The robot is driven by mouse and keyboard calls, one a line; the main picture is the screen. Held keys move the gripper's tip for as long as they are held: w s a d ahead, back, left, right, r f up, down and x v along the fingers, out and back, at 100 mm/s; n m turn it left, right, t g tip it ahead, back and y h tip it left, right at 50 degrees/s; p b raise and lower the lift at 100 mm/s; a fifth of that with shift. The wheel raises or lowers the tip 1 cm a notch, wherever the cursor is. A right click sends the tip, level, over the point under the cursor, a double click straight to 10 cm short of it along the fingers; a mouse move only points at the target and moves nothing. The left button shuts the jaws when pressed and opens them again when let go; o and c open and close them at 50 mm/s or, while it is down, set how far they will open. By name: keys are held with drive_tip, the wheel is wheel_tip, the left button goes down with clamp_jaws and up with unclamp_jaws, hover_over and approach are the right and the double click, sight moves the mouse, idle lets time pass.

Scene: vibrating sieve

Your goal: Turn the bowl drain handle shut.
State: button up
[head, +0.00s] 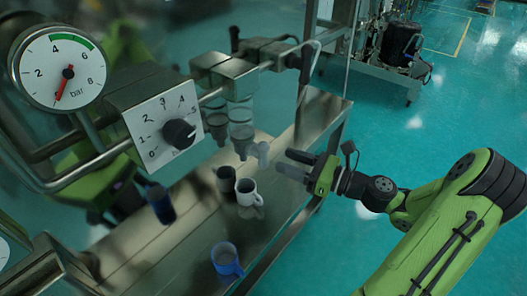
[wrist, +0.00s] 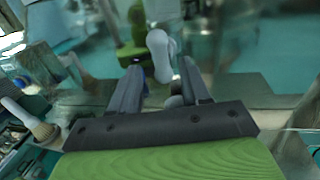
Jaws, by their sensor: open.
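Two clear bowls hang under the grey filter-regulator bodies in the head view, a left bowl (head: 216,122) and a right bowl (head: 240,118). A pale grey drain handle (head: 260,153) sticks out at the bottom of the right bowl, towards my gripper (head: 284,164). My gripper is open, with its fingers pointing left at the handle. In the wrist view the pale handle (wrist: 158,52) shows between and just beyond the fingertips of my gripper (wrist: 161,68). I cannot tell whether a finger touches it. The handle's exact turn angle is unclear.
A white mug (head: 247,193), a dark cup (head: 226,179) and a blue mug (head: 226,261) stand on the metal bench (head: 287,205) below. A pressure gauge (head: 60,68) and a dial knob (head: 178,134) are at the left.

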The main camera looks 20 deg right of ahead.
sight(263, 152)
drive_tip(key=x, duration=0.8)
drive_tip(key=shift+s, duration=0.1)
clamp_jaws()
